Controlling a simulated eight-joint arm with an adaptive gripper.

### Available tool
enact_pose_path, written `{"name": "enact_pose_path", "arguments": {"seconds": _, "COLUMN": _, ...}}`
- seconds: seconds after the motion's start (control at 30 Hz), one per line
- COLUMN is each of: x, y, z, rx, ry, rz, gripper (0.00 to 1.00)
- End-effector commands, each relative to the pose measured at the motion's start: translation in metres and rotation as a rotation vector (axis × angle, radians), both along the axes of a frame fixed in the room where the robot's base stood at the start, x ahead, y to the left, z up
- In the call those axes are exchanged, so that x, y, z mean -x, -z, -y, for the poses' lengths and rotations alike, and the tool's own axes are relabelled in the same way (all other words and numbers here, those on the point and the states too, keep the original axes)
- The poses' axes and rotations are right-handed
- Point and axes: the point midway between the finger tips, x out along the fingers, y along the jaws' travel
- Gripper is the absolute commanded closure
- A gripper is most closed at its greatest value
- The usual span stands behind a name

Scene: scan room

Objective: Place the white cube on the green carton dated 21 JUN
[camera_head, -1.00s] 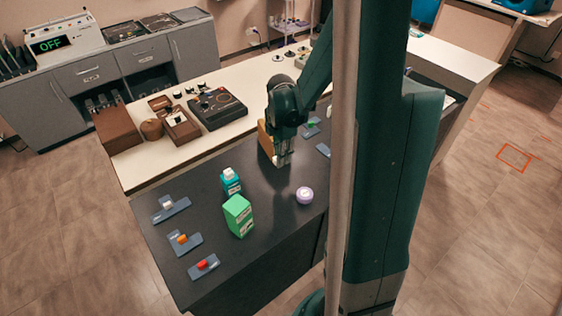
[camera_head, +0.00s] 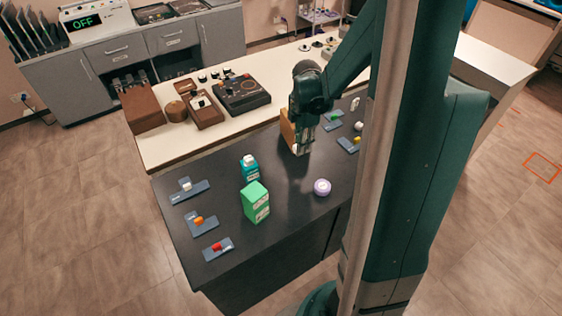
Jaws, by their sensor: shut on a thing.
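A green carton (camera_head: 256,202) stands upright on the dark tabletop, with a white label too small to read. A smaller teal-green carton (camera_head: 250,172) with a white top stands just behind it; its date cannot be read either. My gripper (camera_head: 302,149) points down at the right of both cartons, apart from them. It is shut on a small white thing (camera_head: 296,148), apparently the white cube, mostly hidden by the fingers. Another white block (camera_head: 186,184) sits on a grey holder at the left.
A purple-white round container (camera_head: 322,187) stands right of the green carton. Grey holders with orange (camera_head: 198,221) and red (camera_head: 217,246) blocks lie at the left. A tan upright block (camera_head: 287,128) is close behind my gripper. Dark tabletop (camera_head: 285,190) between cartons and gripper is clear.

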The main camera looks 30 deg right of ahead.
Motion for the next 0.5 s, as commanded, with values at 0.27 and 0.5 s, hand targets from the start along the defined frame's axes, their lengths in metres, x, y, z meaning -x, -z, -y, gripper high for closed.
{"name": "enact_pose_path", "arguments": {"seconds": 0.27, "x": 0.004, "y": -0.02, "z": -0.028, "rx": 0.0, "ry": -0.013, "rz": 0.0, "gripper": 0.91}}
{"name": "enact_pose_path", "arguments": {"seconds": 0.5, "x": 0.014, "y": -0.051, "z": -0.074, "rx": 0.0, "ry": -0.031, "rz": 0.001, "gripper": 0.91}}
